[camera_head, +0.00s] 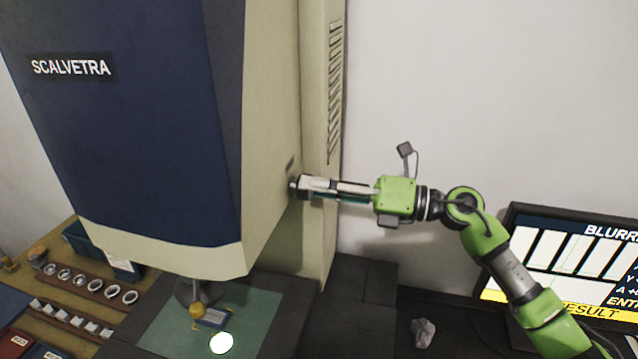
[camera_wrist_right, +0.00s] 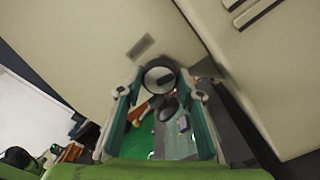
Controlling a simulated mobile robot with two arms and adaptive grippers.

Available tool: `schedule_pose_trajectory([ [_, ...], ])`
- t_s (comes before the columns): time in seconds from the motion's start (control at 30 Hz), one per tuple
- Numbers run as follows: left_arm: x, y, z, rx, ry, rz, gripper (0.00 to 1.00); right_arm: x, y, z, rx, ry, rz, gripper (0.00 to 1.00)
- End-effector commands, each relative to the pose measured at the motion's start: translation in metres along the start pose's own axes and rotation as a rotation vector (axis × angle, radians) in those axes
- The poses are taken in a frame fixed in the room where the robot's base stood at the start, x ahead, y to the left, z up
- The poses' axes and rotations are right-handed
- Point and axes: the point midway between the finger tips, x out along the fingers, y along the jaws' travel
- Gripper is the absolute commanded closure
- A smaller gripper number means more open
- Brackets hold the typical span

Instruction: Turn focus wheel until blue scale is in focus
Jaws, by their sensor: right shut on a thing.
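The focus wheel (camera_wrist_right: 160,76) is a dark round knob with a pale face on the side of the cream and blue machine (camera_head: 140,130). My right gripper (camera_head: 306,187) reaches it from the right and is shut on it. In the right wrist view, its two fingers (camera_wrist_right: 163,95) stand on either side of the wheel. The monitor (camera_head: 580,262) at the right shows pale bars and the cut-off word "BLURR". A small blue-grey piece (camera_head: 213,318) lies on the green stage mat under the machine; I cannot tell whether it bears the scale. My left gripper is out of view.
The green mat (camera_head: 165,335) carries a bright light spot. A grey crumpled lump (camera_head: 423,332) lies on the dark surface in front of the monitor.

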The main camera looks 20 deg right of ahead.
Motion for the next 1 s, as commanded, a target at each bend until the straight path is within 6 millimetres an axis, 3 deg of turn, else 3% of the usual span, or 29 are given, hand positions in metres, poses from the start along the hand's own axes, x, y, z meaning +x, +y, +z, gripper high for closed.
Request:
schedule_pose_trajectory([
  [0.67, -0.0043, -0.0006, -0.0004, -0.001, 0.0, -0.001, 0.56, -0.0002, -0.0005, 0.0007, 0.071, -0.002, 0.0, 0.88],
  [0.7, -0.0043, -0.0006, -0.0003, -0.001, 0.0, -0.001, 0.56, -0.0002, -0.0005, 0.0007, 0.071, -0.002, 0.0, 0.61],
  [0.77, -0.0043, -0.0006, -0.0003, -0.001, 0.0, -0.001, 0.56, -0.0001, -0.0004, 0.0007, 0.071, -0.002, 0.0, 0.49],
  [1.0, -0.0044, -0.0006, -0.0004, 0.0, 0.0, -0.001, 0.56, 0.0, -0.0002, 0.0003, 0.07, -0.001, 0.0, 0.49],
])
